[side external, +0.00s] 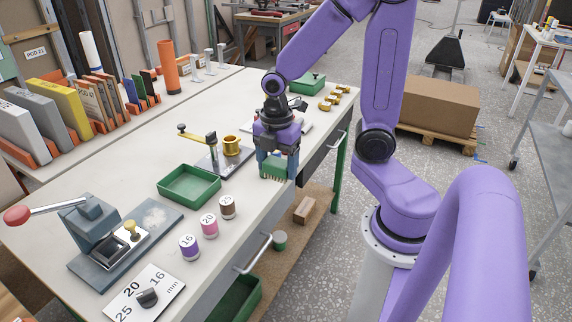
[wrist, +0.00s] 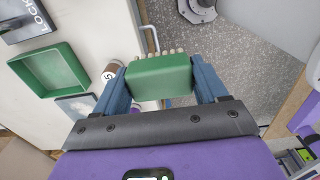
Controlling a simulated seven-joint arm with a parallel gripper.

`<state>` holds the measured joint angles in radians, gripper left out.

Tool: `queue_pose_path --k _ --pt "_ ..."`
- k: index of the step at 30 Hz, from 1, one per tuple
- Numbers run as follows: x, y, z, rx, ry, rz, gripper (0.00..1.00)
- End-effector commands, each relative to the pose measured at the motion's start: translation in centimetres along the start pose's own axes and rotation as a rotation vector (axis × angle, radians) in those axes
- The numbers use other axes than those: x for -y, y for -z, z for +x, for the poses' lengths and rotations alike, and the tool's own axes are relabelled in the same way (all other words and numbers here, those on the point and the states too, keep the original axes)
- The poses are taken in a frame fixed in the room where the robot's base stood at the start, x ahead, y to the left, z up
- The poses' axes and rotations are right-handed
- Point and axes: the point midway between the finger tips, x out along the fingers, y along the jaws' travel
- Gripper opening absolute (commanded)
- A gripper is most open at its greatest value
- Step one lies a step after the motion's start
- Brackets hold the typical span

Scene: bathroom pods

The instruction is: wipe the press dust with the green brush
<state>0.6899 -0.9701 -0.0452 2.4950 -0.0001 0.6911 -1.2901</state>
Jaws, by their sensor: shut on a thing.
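My gripper (side external: 278,166) is shut on the green brush (side external: 273,164), near the front edge of the bench. In the wrist view the green brush (wrist: 160,78) sits between the two blue fingers, with its pale bristles pointing away from my gripper. The press (side external: 92,228) stands on a blue-grey base plate at the near left of the bench, with a red-knobbed lever. A pale patch of dust (side external: 156,217) lies on the base plate beside the press. My gripper is well to the right of and behind the press, apart from the dust.
A green tray (side external: 189,184) and several numbered spools (side external: 208,225) stand between my gripper and the press. A brass cup (side external: 231,146) on a stand is just left of my gripper. A number card (side external: 143,296) lies in front of the press.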

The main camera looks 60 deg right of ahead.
Motion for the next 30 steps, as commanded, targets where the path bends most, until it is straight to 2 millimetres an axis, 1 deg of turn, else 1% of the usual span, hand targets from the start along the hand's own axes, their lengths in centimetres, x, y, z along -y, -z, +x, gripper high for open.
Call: queue_pose_path --k 1,8,9,15,24,30 --pt "-1.3 0.7 -0.2 0.000 0.001 -0.002 0.48" --pt "-8.6 4.0 -0.9 0.000 0.001 -0.001 0.48" --pt "-9.8 4.6 -0.9 0.000 0.001 -0.001 0.48" --pt "-15.8 7.7 -0.8 0.001 0.002 -0.001 0.48" --pt "-23.5 12.3 0.5 0.001 0.003 -0.002 0.48" --pt "-27.7 15.1 1.9 0.001 0.003 -0.002 0.48"
